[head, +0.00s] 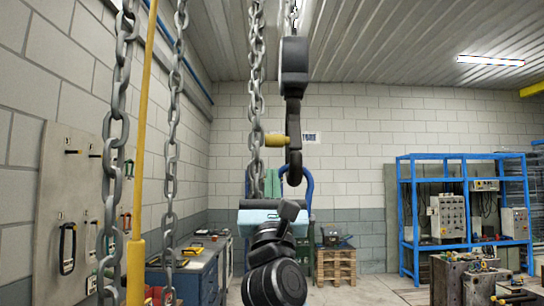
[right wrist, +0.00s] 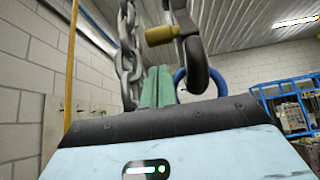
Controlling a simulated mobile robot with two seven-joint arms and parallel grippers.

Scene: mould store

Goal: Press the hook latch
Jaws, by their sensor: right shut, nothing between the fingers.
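A dark hook (head: 293,165) hangs from a black block (head: 294,65) in the middle of the head view. A yellow-brass latch piece (head: 275,140) sticks out to the left from its shank. In the right wrist view the hook (right wrist: 197,65) and latch (right wrist: 161,35) show at the top. My right gripper (head: 273,172) points upward with its green fingers together and empty. Its fingertips (right wrist: 158,70) are below the latch and left of the hook's bend, apart from the latch in the picture. My left gripper is not in view.
A heavy chain (head: 256,100) hangs close left of my fingers. More chains (head: 113,150) and a yellow pole (head: 140,150) hang or stand at left. A blue curved bar (head: 308,185) shows behind the hook. A workbench (head: 190,275), a pallet stack (head: 336,266) and a blue rack (head: 465,210) stand behind.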

